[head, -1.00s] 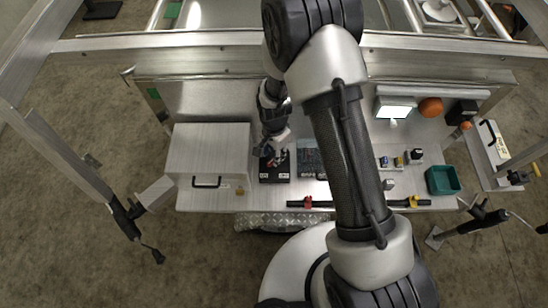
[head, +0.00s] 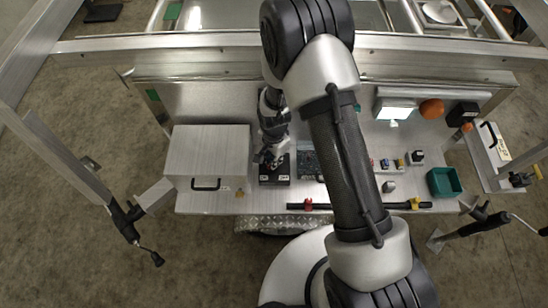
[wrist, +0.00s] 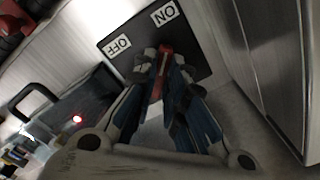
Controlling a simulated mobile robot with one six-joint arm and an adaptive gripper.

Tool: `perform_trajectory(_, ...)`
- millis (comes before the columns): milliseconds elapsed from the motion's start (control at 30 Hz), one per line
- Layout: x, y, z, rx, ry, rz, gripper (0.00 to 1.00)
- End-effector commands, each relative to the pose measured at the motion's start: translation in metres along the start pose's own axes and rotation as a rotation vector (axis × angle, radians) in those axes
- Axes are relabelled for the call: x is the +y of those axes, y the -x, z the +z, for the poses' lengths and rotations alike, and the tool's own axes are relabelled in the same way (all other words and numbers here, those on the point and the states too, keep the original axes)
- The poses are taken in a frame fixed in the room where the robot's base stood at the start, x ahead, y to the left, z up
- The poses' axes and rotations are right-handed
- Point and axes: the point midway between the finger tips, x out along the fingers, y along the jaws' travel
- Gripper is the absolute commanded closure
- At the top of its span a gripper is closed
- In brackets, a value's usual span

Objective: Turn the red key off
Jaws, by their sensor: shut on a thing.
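The red key (wrist: 164,50) stands on a black switch panel (wrist: 122,30) with white ON and OFF labels. My gripper (wrist: 161,68) is shut on the red key, with a finger on each side. In the head view my gripper (head: 268,160) is over the black switch box (head: 275,181), and the key is mostly hidden there. I cannot tell exactly which label the key points to.
A silver box with a black handle (head: 206,150) stands close on the left. A dark circuit panel (head: 308,160) is just right of the switch box. A black bar with red and yellow parts (head: 300,207) runs along the bench front. A green bin (head: 444,182) is far right.

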Motion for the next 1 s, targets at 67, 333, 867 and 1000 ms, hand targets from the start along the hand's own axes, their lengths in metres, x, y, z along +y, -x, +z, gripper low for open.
perform_trajectory(67,0.0000,0.0001,0.0000,0.000,0.000,0.000,1.00)
perform_trajectory(333,0.0001,0.0001,0.0000,0.000,0.003,0.000,1.00)
perform_trajectory(867,0.0001,-0.0003,0.0001,-0.001,0.261,0.000,1.00)
perform_trajectory(1000,0.0002,-0.0003,0.0002,-0.001,0.394,0.001,1.00)
